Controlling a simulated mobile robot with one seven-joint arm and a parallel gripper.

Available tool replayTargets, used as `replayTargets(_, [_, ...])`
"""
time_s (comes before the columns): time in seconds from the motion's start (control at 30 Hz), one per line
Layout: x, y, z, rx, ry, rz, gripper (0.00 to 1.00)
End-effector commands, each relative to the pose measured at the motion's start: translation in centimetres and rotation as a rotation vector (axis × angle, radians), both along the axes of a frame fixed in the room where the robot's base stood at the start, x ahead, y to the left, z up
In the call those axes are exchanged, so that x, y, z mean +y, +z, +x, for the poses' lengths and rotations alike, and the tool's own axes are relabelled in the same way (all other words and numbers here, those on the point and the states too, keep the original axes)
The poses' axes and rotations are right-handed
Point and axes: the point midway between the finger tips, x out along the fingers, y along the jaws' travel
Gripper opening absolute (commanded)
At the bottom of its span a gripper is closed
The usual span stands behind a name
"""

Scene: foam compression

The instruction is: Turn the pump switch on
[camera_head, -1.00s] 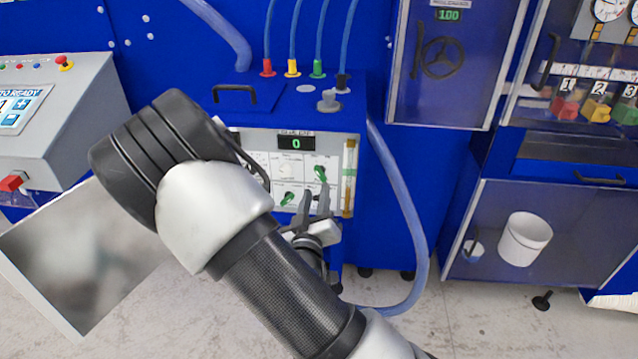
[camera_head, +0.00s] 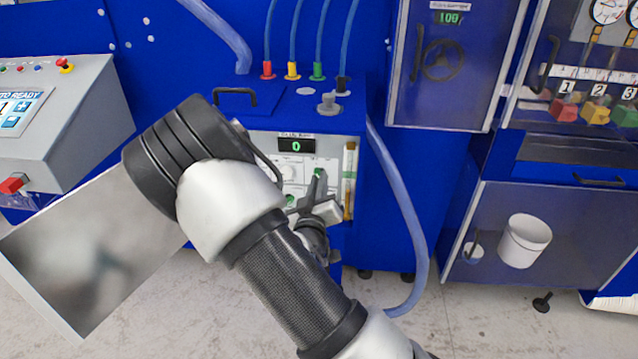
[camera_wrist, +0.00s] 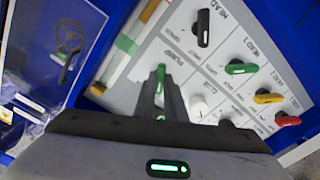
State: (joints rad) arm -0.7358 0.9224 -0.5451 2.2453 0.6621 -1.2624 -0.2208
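The pump switch is a small green handle (camera_head: 318,173) on the pale front panel of the blue machine. In the wrist view the green handle (camera_wrist: 160,73) shows at the tips of my fingers, near a label reading PUMP. My gripper (camera_head: 317,185) is right at the panel, with its fingertips at the switch. In the wrist view my gripper (camera_wrist: 160,88) has its two fingers close together, on either side of the handle. I cannot tell whether they press on it. The fingers hide much of the switch.
Other panel knobs are black (camera_wrist: 203,27), green (camera_wrist: 241,68), yellow (camera_wrist: 268,98) and red (camera_wrist: 287,119). A digital display (camera_head: 296,145) above the switches reads 0. A vertical gauge tube (camera_head: 349,180) stands close right of the switch. A blue hose (camera_head: 405,210) hangs farther right.

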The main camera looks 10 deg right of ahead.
Motion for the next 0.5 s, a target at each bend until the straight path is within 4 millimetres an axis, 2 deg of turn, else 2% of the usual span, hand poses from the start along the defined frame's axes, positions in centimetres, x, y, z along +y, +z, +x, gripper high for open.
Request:
replayTargets(0.27, [-0.03, -0.2, -0.03, -0.008, 0.0, 0.026, 0.0])
replayTargets(0.5, [-0.09, -0.49, -0.02, -0.046, -0.002, 0.143, 0.0])
